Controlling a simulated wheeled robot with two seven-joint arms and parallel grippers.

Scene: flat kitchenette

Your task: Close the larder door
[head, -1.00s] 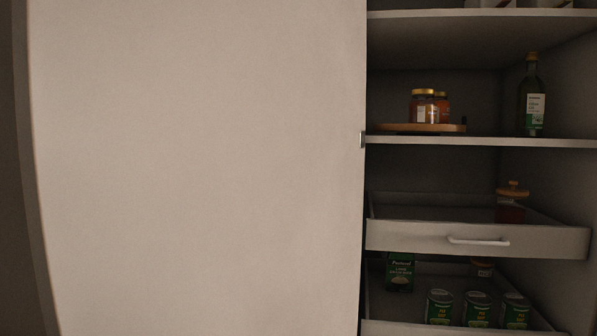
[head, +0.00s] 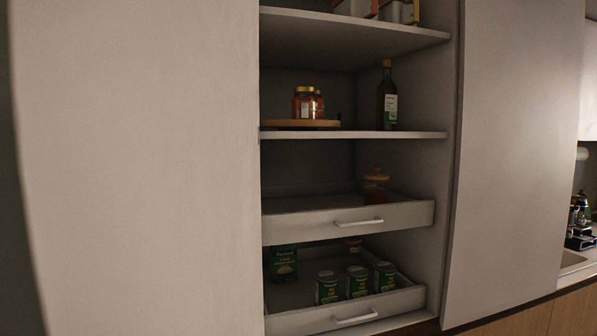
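The larder stands open in the head view, with its shelves and drawers showing. A large pale door panel (head: 135,170) fills the left of the view, close to me, its right edge beside the larder opening. Another tall pale panel (head: 515,150) stands at the right of the opening; I cannot tell whether it is a second door or a fixed front. Neither of my grippers shows in the view.
Jars (head: 306,103) on a round wooden board and a dark bottle (head: 387,97) stand on the middle shelf (head: 350,135). Below are an upper drawer (head: 345,220) and a lower drawer (head: 345,313) with several cans. A counter with a sink (head: 572,262) is at the far right.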

